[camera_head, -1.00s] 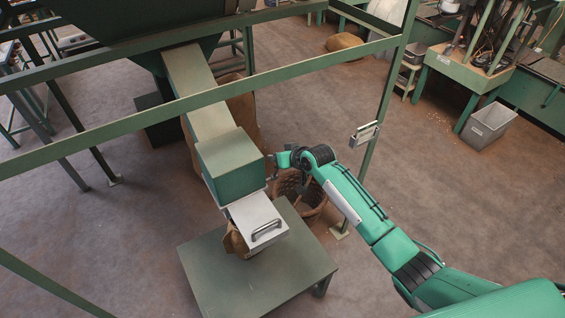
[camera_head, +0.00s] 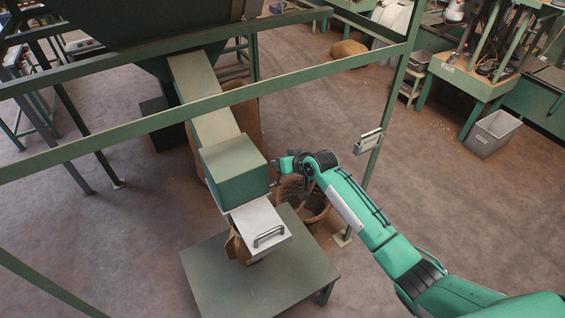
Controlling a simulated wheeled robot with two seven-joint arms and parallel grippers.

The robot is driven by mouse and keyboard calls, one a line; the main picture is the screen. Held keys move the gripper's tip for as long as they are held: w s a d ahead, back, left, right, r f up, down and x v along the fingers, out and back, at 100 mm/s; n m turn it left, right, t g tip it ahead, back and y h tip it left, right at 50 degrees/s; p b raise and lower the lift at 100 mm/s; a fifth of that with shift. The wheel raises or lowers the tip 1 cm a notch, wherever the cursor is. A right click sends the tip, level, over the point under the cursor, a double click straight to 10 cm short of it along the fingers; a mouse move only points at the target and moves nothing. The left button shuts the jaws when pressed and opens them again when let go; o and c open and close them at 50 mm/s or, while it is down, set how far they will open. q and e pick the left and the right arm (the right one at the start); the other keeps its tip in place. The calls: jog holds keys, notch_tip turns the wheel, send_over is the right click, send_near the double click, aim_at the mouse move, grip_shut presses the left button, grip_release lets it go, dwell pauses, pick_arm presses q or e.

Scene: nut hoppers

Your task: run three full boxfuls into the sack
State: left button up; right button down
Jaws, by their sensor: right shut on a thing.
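The green box (camera_head: 235,170) sits at the lower end of a pale sloping chute (camera_head: 214,125) that comes down from a dark green hopper (camera_head: 150,35). A silver plate with a bar handle (camera_head: 262,222) sticks out below the box toward the front. Part of a brown sack (camera_head: 236,247) shows under the plate, above the green table; most of it is hidden. My right gripper (camera_head: 277,164) is at the box's right side, shut on a small part there that it mostly hides. My left gripper is out of view. The inside of the box cannot be seen.
A green table (camera_head: 235,290) stands below the plate. A wicker basket (camera_head: 318,205) is on the floor under my right forearm. Green frame rails (camera_head: 120,133) cross in front of the chute. A grey bin (camera_head: 493,133) stands at the right.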

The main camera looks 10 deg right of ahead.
jog(key=shift+s+a+f, duration=0.1)
jog(key=shift+s+f, duration=0.05)
jog(key=shift+f, duration=0.15)
jog(key=c, duration=1.3)
grip_release()
jog(key=shift+o, duration=1.2)
jog(key=shift+w, duration=0.2)
jog(key=shift+r, duration=0.1)
jog(key=b+v, duration=0.3)
jog(key=v, duration=1)
jog(key=shift+s+r, duration=0.15)
jog(key=shift+s, duration=0.1)
jog(key=shift+c, duration=0.2)
